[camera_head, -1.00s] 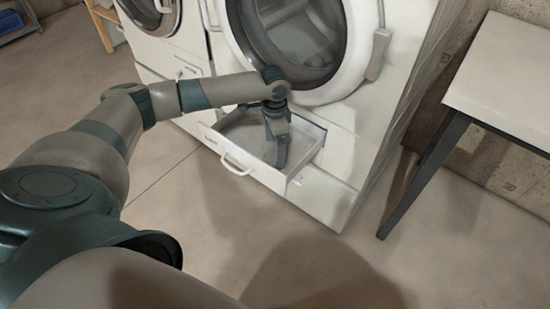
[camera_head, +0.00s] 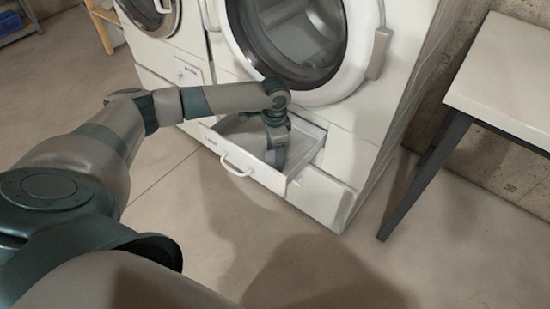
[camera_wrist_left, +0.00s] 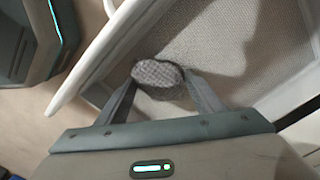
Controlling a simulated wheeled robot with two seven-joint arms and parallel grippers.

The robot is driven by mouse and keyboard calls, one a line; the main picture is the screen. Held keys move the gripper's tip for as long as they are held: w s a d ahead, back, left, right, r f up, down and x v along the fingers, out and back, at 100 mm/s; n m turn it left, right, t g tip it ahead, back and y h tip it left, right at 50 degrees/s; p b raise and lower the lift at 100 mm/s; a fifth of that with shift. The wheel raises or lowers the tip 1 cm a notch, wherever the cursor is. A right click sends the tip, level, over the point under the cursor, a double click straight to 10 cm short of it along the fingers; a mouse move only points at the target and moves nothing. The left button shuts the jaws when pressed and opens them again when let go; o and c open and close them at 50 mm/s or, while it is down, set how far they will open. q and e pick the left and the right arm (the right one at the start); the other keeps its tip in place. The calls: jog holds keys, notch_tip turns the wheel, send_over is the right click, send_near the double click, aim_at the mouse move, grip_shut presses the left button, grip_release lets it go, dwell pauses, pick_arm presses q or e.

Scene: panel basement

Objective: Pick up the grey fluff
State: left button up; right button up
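The grey fluff (camera_wrist_left: 157,75) is a small rounded clump with a woven-looking texture. In the left wrist view it lies at the fingertips of my left gripper (camera_wrist_left: 163,78). The fingers stand apart, one on either side of the clump, close to it or touching; I see no clear squeeze. In the head view my left gripper (camera_head: 276,158) points down into the open drawer (camera_head: 246,172) under the washing machine, and the fluff is hidden there. My right gripper is in neither view.
The drawer's handle (camera_head: 236,166) and front wall stand on the near side of my gripper. The washing machine (camera_head: 362,104) with its round door rises behind it. A table (camera_head: 505,75) stands at the right. The floor in front is clear.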

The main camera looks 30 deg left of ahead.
pick_arm(q)
jog(key=shift+c, duration=0.2)
dwell(0.3)
